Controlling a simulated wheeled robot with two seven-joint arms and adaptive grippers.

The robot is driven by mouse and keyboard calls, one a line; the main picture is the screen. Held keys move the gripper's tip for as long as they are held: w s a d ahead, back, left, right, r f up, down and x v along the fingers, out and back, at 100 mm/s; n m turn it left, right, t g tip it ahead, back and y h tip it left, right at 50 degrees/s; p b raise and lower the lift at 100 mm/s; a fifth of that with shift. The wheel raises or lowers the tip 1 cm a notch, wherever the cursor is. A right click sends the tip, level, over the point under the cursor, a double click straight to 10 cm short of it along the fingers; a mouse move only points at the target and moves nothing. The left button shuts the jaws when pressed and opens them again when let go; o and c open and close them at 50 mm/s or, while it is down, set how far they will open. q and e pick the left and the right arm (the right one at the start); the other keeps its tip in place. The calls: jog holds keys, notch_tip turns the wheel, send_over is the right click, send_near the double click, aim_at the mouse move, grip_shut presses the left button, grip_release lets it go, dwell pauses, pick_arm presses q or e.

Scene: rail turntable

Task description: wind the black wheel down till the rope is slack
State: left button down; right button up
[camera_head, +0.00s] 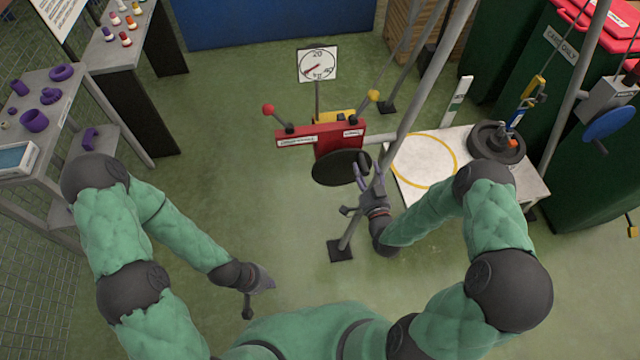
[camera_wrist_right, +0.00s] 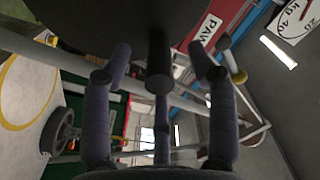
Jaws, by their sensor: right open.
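The black wheel (camera_head: 341,167) is a dark disc below a red winch housing (camera_head: 330,138); it also fills the top of the right wrist view (camera_wrist_right: 110,15). A dark cylindrical handle (camera_wrist_right: 159,68) sticks out from it. My right gripper (camera_head: 355,190) is at the wheel's right edge. In the right wrist view my right gripper (camera_wrist_right: 163,62) has its fingers apart, one on each side of the handle, with gaps visible. A dark round weight (camera_head: 497,142) sits on the white table, with a blue strap and yellow hook block (camera_head: 533,88) above. My left gripper (camera_head: 257,288) hangs empty, fingers spread, over the floor.
A dial gauge (camera_head: 317,64) stands behind the winch. Levers with red (camera_head: 268,109) and yellow (camera_head: 374,95) knobs rise beside it. A grey post (camera_head: 425,90) slants past my right gripper. A blue wheel (camera_head: 610,123) is far right. Shelves (camera_head: 75,95) stand left; middle floor is clear.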

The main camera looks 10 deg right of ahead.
jog(key=s, duration=0.6)
jog(key=shift+s, duration=0.2)
dwell(0.7)
jog(key=s+a+f+n+g+y, duration=0.1)
jog(key=a+f+g, duration=0.25)
jog(key=f, duration=0.25)
jog(key=s+a+f+n+g+y, duration=0.1)
jog(key=a+f+n+g+y, duration=0.15)
jog(key=f+g, duration=0.25)
jog(key=s+a+f+g, duration=0.2)
jog(key=s+a+g, duration=0.2)
jog(key=s, duration=0.3)
jog(key=s+a+f+n+g, duration=0.1)
jog(key=s+a+f+g, duration=0.2)
jog(key=s, duration=0.5)
jog(key=shift+a+f+g, duration=0.2)
jog(key=shift+a+g, duration=0.5)
jog(key=shift+g, duration=0.35)
jog(key=shift+y, duration=0.25)
